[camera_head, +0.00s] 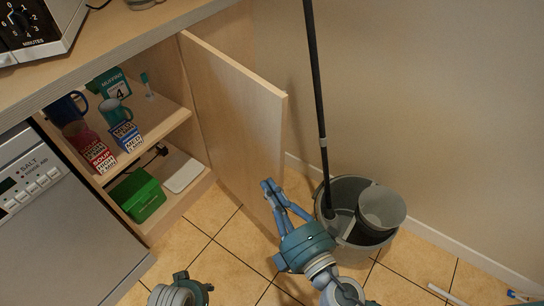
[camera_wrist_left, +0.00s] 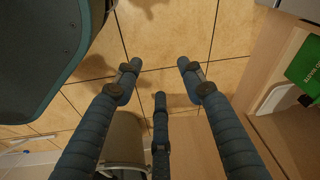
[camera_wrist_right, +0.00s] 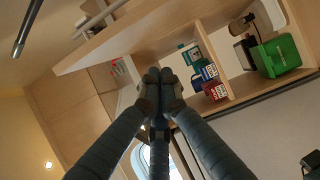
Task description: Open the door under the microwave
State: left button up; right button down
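The light wooden cabinet door (camera_head: 232,110) under the counter stands swung wide open, hinged at the right of the cabinet. It also shows in the right wrist view (camera_wrist_right: 130,38). The microwave (camera_head: 38,28) is on the counter at the upper left, partly cut off. My right gripper (camera_head: 270,187) is in front of the door's inner face, near its lower free edge; contact cannot be told. In the right wrist view its fingertips (camera_wrist_right: 160,78) are together with nothing seen between them. My left gripper (camera_wrist_left: 160,72) is open and empty, above the tiled floor; its fingers are hidden in the head view.
The cabinet shelves (camera_head: 150,135) hold mugs, soup boxes and a green box (camera_head: 138,195). A dishwasher (camera_head: 65,235) is left of the cabinet. A grey bucket (camera_head: 350,190) with a mop (camera_head: 316,80) stands right of the door near the wall. Tiled floor is free in front.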

aim_at(272, 159)
pick_arm(q)
jog(key=s+f+p, duration=0.1)
jog(key=s+f, duration=0.2)
jog(key=f, duration=0.3)
jog(key=shift+a+f+p, duration=0.2)
jog(key=shift+f+p, duration=0.15)
pick_arm(e)
jog(key=shift+w+a, duration=0.1)
jog(key=shift+w, duration=4.3)
jog(key=shift+w+d, duration=0.15)
jog(key=shift+d, duration=0.15)
pick_arm(q)
notch_tip(272, 159, up, 6)
jog(key=w+b, duration=0.2)
jog(key=shift+w+d, duration=0.2)
jog(key=shift+w, duration=0.15)
pick_arm(e)
jog(key=w+d, duration=0.7)
jog(key=d, duration=0.1)
jog(key=shift+w, duration=0.2)
jog(key=shift+a, duration=0.1)
